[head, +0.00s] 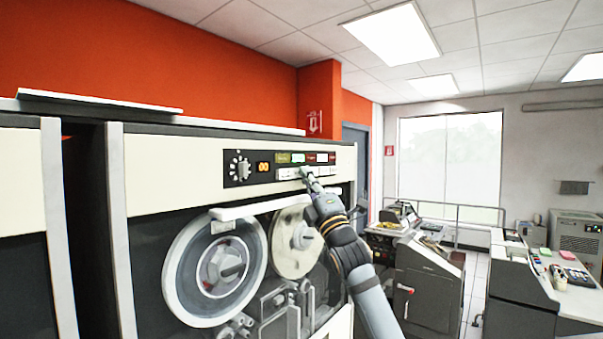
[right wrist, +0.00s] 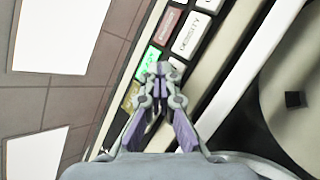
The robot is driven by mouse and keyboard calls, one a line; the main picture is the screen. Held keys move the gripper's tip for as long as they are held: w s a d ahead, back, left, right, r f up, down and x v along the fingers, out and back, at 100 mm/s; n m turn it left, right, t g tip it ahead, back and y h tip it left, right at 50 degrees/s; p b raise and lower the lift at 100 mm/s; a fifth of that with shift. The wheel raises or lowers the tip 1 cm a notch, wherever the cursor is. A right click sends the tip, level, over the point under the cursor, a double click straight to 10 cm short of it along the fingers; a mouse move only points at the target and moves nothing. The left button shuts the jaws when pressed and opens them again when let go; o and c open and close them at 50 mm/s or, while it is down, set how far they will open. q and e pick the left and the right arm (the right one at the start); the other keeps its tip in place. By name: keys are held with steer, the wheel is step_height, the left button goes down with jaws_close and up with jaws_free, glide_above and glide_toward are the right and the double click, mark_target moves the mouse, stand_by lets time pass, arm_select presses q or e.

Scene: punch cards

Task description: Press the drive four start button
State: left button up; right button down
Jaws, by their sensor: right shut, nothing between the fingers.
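The tape drive's black control panel (head: 250,181) runs along its cream upper front. It carries a dial (head: 238,167), an orange display (head: 263,167), a row of coloured labels and a lower row of white buttons (head: 284,174). My right gripper (head: 306,171) is shut and empty, its tips at the lower row. In the right wrist view, the fingertips (right wrist: 163,69) are over the panel beside a lit green label (right wrist: 152,60) and a pale key (right wrist: 177,64), partly hidden by them. A white key (right wrist: 190,33) reads DENSITY. I cannot read a start label or tell whether the tips touch.
Tape reels (head: 190,270) and a white bar (head: 240,211) sit below the panel. Another cream cabinet (head: 20,180) stands at the left. Consoles (head: 428,290) and a desk (head: 580,300) stand at the right, with floor between them.

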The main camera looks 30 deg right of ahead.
steer(key=shift+s, duration=0.1)
steer(key=shift+s+d+b, duration=0.3)
steer(key=shift+s+b, duration=0.45)
steer(key=shift+b, duration=0.05)
steer(key=s+b, duration=0.1)
steer(key=s+d+b, duration=0.1)
steer(key=s+b, duration=0.1)
steer(key=s+d+b, duration=0.1)
steer(key=shift+s, duration=0.35)
stand_by(0.7)
